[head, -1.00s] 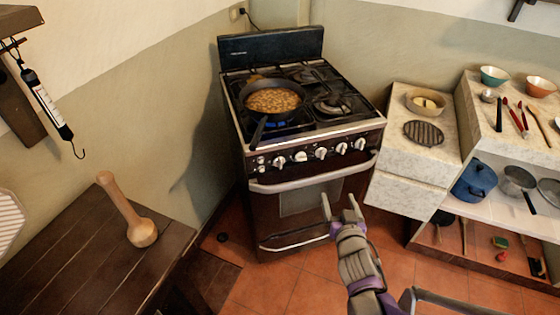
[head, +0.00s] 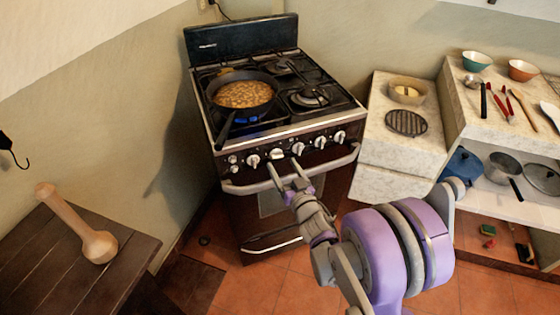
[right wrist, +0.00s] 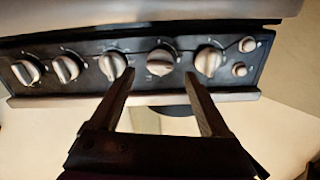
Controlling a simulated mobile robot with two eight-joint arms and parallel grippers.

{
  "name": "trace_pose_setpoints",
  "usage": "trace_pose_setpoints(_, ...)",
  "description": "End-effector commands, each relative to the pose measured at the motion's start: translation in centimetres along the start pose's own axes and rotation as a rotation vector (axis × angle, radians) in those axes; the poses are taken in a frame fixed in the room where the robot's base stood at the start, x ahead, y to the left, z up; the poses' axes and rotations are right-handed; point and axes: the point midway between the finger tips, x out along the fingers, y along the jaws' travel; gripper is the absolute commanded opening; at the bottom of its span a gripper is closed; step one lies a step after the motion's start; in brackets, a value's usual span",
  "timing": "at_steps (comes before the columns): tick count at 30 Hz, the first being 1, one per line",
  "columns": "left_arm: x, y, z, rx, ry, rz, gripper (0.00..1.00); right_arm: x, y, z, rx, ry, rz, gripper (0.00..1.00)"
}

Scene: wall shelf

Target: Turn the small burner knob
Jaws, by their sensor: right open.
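The stove's front panel (head: 287,150) carries a row of several large pale knobs and two smaller round ones at its left end. No label shows which is the small burner knob. My right gripper (head: 282,162) is open and empty just in front of the panel. In the right wrist view, where the row appears reversed, its fingertips (right wrist: 159,75) lie on either side of the second large knob from the small ones (right wrist: 160,61). I cannot tell whether they touch the panel. That knob also shows in the head view (head: 276,154). My left gripper is out of view.
A pan of food (head: 243,95) sits over a blue flame on the stove, its handle toward the front. The oven handle bar (head: 245,187) runs below the knobs. A wooden table with a pestle (head: 80,230) is at left. A stone counter (head: 376,145) stands at right.

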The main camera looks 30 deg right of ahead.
Motion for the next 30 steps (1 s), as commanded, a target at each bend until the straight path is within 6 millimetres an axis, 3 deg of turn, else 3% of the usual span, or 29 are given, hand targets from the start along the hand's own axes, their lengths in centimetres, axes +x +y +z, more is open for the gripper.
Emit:
trace_pose_setpoints(6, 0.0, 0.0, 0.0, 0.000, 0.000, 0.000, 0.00, 2.5, 0.0, 0.0, 0.000, -0.001, 0.000, 0.80)
trace_pose_setpoints(17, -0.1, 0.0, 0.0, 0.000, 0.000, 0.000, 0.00, 2.9, 0.0, 0.0, 0.000, -0.001, 0.001, 0.78)
trace_pose_setpoints(30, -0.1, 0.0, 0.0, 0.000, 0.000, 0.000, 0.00, 2.9, 0.0, 0.0, 0.000, -0.001, 0.001, 0.00)
